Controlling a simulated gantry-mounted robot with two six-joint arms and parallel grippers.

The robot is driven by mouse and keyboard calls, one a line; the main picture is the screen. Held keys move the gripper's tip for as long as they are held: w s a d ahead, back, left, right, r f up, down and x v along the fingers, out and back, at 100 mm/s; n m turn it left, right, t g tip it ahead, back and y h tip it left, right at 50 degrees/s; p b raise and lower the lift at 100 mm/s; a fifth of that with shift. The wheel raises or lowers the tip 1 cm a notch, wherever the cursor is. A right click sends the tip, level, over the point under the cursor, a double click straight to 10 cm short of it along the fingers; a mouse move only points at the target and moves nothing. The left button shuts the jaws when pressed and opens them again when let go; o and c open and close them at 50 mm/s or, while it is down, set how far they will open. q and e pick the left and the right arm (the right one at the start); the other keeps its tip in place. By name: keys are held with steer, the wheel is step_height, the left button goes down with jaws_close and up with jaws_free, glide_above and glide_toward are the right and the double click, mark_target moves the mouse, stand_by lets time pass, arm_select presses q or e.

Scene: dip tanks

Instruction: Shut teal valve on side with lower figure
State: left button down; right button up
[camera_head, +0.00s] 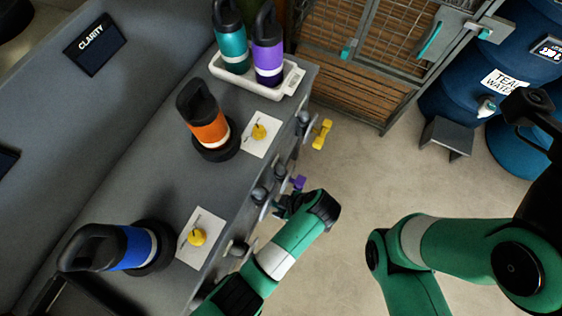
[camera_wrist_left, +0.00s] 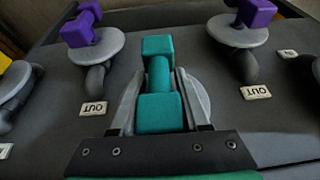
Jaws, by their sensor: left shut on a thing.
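The teal valve handle (camera_wrist_left: 158,85) sits between the two fingers of my left gripper (camera_wrist_left: 160,122) in the left wrist view, on a round grey disc. The fingers are shut on it, one on each side. In the head view my left gripper (camera_head: 285,204) is at the front face of the grey bench, and it hides the teal valve. My right gripper is out of the head view; only my right arm shows. A dark panel reads CLARITY (camera_head: 95,45); I see no readable figure on it.
A yellow handle (camera_head: 321,134) sticks out farther along the bench front. Orange (camera_head: 205,133) and blue (camera_head: 123,247) bottles stand on top. A wire cage (camera_head: 335,75) is behind.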

arm_select(q)
steer(key=shift+r+g, duration=0.1)
steer(key=shift+g, duration=0.5)
steer(key=f+m+g+y+b, duration=0.1)
steer(key=g+b, duration=0.1)
steer(key=b, duration=0.6)
steer(key=shift+f+g+y, duration=0.15)
steer(key=shift+g+y, duration=0.15)
steer(key=shift+g, duration=0.1)
steer(key=shift+b, duration=0.5)
steer(key=shift+r+g, duration=0.3)
steer(key=shift+r, duration=0.05)
steer(key=shift+s+r, duration=0.1)
steer(key=shift+r, duration=0.05)
steer(key=c, duration=0.7)
jaws_free()
